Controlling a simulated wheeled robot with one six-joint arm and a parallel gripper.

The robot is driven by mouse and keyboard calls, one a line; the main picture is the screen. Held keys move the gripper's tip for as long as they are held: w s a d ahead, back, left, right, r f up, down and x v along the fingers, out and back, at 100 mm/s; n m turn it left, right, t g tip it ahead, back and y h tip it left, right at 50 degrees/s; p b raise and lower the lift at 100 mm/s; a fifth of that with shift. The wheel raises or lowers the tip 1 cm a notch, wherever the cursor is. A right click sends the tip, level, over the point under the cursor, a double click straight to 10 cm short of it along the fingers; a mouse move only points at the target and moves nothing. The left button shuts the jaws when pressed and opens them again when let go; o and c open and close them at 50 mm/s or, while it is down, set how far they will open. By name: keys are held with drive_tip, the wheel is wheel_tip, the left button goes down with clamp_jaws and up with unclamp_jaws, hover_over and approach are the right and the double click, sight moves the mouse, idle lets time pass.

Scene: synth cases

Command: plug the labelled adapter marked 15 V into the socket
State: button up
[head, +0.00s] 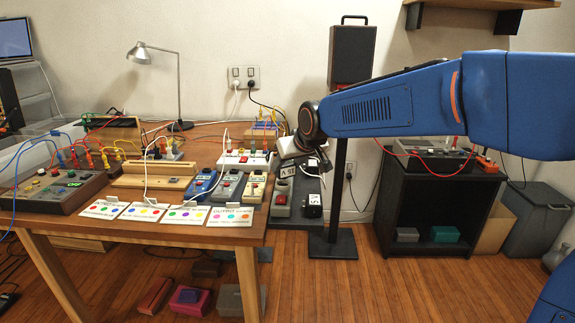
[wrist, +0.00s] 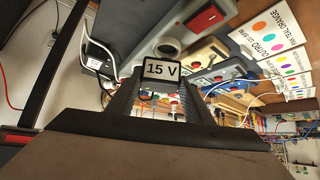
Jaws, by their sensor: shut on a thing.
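The adapter marked 15 V (wrist: 161,69) is between the two fingers of my gripper (wrist: 160,90), its label facing the wrist camera. In the head view the adapter (head: 287,172) shows at the right of the table, its label upside down, below my wrist. A grey socket strip (wrist: 145,22) with a red switch lies beyond it in the wrist view. The round socket (wrist: 168,47) shows just past the adapter's top edge and looks uncovered. The strip (head: 281,211) is also in the head view. The adapter's prongs are hidden.
Several small device boxes (head: 228,186) and paper cards (head: 184,214) lie left of the strip. A dark post (head: 338,200) stands right.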

drive_tip(key=shift+f, duration=1.15)
drive_tip(key=o, duration=1.3)
drive_tip(key=v, duration=1.7)
drive_tip(key=shift+s+d+r, duration=0.15)
drive_tip(key=s+d+f+m+g+h, duration=0.1)
drive_tip(key=s+d+f+m+h, duration=0.1)
drive_tip(key=s+d+f, duration=0.8)
drive_tip(key=s+d+f+m+g+h, duration=0.1)
drive_tip(key=s+d+f+m+h, duration=0.1)
drive_tip(key=s+d+f, duration=0.8)
drive_tip(key=s+d+m, duration=0.1)
drive_tip(key=s+d, duration=0.4)
drive_tip(key=s, duration=0.3)
drive_tip(key=shift+d+f+m+g, duration=0.25)
drive_tip(key=shift+f+m+g, duration=0.05)
drive_tip(key=shift+g, duration=0.1)
